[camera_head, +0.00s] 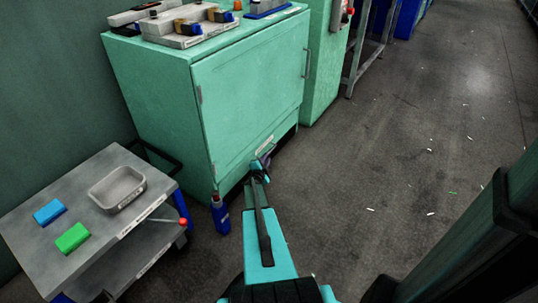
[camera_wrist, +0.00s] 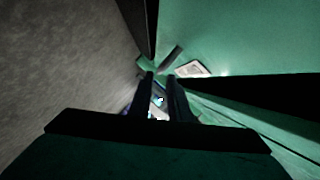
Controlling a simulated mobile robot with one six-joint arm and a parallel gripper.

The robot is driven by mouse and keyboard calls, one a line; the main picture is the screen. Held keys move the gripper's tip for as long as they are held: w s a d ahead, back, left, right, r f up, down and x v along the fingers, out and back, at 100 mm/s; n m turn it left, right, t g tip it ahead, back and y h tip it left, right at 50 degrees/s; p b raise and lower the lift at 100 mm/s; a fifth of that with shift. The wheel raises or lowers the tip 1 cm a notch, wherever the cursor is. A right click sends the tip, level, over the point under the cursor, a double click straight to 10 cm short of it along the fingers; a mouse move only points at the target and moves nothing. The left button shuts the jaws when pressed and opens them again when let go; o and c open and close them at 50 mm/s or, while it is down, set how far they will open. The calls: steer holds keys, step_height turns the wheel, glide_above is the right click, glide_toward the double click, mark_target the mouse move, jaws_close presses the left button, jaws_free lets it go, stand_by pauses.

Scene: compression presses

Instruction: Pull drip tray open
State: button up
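The drip tray's front appears to be the low green strip (camera_head: 236,171) under the door of the green cabinet (camera_head: 245,95). A pale label (camera_head: 265,144) sits low on the cabinet front; a pale label also shows in the wrist view (camera_wrist: 193,69). My gripper (camera_head: 262,166) is low in front of the cabinet, close to this strip. In the wrist view, its two dark fingers (camera_wrist: 161,80) stand apart with a gap between them. A short dark bar (camera_wrist: 171,57) lies just beyond the fingertips, possibly the tray's handle. Whether they touch it cannot be told.
A grey cart (camera_head: 85,195) with a tray, blue block and green block stands at left. A blue bottle (camera_head: 220,216) stands on the floor just left of my arm. A dark green post (camera_head: 480,235) is at right. The floor between is mostly clear.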

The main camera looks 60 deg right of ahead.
steer(key=shift+b+x, duration=0.8)
steer(key=shift+x, duration=2.75)
steer(key=shift+c, duration=0.3)
jaws_close()
